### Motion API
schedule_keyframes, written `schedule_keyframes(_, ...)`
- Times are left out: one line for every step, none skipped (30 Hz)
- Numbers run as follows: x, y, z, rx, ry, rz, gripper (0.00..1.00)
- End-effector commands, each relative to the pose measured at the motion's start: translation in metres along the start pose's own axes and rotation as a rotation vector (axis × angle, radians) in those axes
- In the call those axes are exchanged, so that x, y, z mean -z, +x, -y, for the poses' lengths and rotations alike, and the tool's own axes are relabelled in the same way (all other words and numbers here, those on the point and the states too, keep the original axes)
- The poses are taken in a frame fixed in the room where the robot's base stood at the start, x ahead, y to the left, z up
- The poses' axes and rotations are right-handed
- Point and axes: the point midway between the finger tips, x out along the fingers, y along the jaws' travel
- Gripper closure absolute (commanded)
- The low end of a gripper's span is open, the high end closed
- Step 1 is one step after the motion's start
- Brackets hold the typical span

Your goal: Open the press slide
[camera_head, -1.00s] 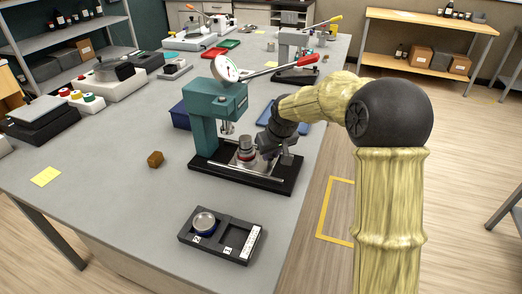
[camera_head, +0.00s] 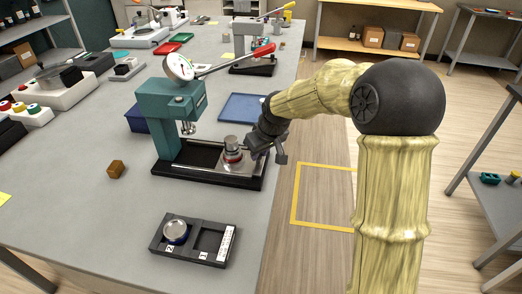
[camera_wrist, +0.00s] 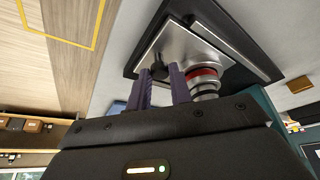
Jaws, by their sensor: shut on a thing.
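The teal press (camera_head: 170,112) with its dial and red-tipped lever stands on a black base on the bench. Its silver slide plate (camera_wrist: 205,45) shows in the wrist view, carrying a round metal holder with a red ring (camera_head: 232,153). The holder sits right of the press ram (camera_head: 188,128), clear of the spot beneath it. My gripper (camera_head: 262,150) is at the slide's right end. In the wrist view my gripper (camera_wrist: 161,76) is shut on the black slide knob (camera_wrist: 158,70), which is partly hidden between the fingers.
A black two-pocket tray (camera_head: 188,258) lies in front, with a round metal-topped piece (camera_head: 176,231) in its left pocket. A brown cube (camera_head: 116,169) sits left of the press. A blue tray (camera_head: 240,107) lies behind. The floor right of the bench is open.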

Motion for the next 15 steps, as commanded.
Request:
schedule_keyframes(0.0011, -0.0006, 0.0002, 0.0, 0.0, -0.003, 1.0)
schedule_keyframes(0.0011, -0.0006, 0.0002, 0.0, 0.0, -0.003, 1.0)
schedule_keyframes(0.0011, -0.0006, 0.0002, 0.0, 0.0, -0.003, 1.0)
schedule_keyframes(0.0011, -0.0006, 0.0002, 0.0, 0.0, -0.003, 0.75)
schedule_keyframes(0.001, -0.0006, 0.0002, 0.0, 0.0, -0.002, 0.69)
schedule_keyframes(0.0009, -0.0006, 0.0001, 0.0, 0.001, -0.002, 0.61)
schedule_keyframes(0.0008, -0.0005, 0.0001, 0.0, 0.001, -0.002, 0.57)
schedule_keyframes(0.0008, -0.0005, 0.0, 0.0, 0.001, -0.002, 0.57)
schedule_keyframes(0.0007, -0.0005, -0.0001, 0.0, 0.001, -0.002, 0.57)
schedule_keyframes(0.0006, -0.0005, -0.0001, 0.0, 0.001, -0.002, 0.57)
schedule_keyframes(0.0006, -0.0005, -0.0002, 0.0, 0.001, -0.001, 0.57)
schedule_keyframes(0.0003, -0.0005, -0.0008, 0.0, 0.002, -0.001, 0.57)
schedule_keyframes(0.0002, -0.0005, -0.0009, 0.0, 0.002, -0.001, 0.57)
schedule_keyframes(0.0002, -0.0005, -0.0009, 0.0, 0.003, -0.001, 0.57)
schedule_keyframes(0.0002, -0.0008, -0.0009, 0.0, 0.003, -0.001, 0.57)
